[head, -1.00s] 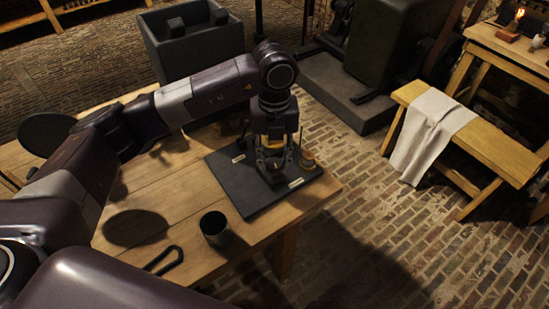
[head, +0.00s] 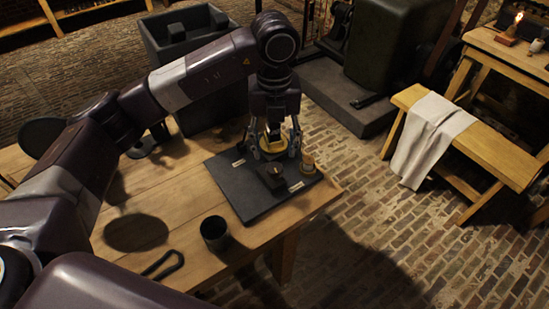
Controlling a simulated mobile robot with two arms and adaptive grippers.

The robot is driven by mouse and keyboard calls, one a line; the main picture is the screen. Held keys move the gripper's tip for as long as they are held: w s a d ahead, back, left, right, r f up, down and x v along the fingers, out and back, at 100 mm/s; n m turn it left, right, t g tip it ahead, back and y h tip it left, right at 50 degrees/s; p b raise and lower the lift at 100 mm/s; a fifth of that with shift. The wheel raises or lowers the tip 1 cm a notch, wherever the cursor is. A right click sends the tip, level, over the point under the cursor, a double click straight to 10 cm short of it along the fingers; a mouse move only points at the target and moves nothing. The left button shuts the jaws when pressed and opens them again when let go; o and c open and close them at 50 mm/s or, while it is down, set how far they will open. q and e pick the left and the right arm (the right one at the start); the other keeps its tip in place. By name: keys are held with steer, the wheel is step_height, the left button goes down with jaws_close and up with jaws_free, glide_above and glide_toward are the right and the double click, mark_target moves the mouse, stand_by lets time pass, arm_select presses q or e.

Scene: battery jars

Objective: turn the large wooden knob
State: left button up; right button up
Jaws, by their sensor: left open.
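A dark board (head: 238,190) lies on the wooden table near its far right corner. A yellowish round piece (head: 271,146) shows at the board's back, between the fingers of my left gripper (head: 273,152); it looks like the large wooden knob, but the fingers partly hide it. The left gripper points down with its fingers spread on either side of this piece. I cannot tell whether they touch it. A smaller wooden knob (head: 307,162) stands at the board's right edge. A dark block with a small metal part (head: 272,177) sits in front of the gripper. My right gripper is out of view.
A dark metal cup (head: 214,232) stands on the table in front of the board. A black handle-like loop (head: 164,265) lies at the table's front edge. A grey bin (head: 170,62) stands behind. A bench with a cloth (head: 428,140) is at right, across open brick floor.

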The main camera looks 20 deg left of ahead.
mark_target(274, 166)
arm_select(q)
step_height(274, 166, up, 6)
stand_by(0.6)
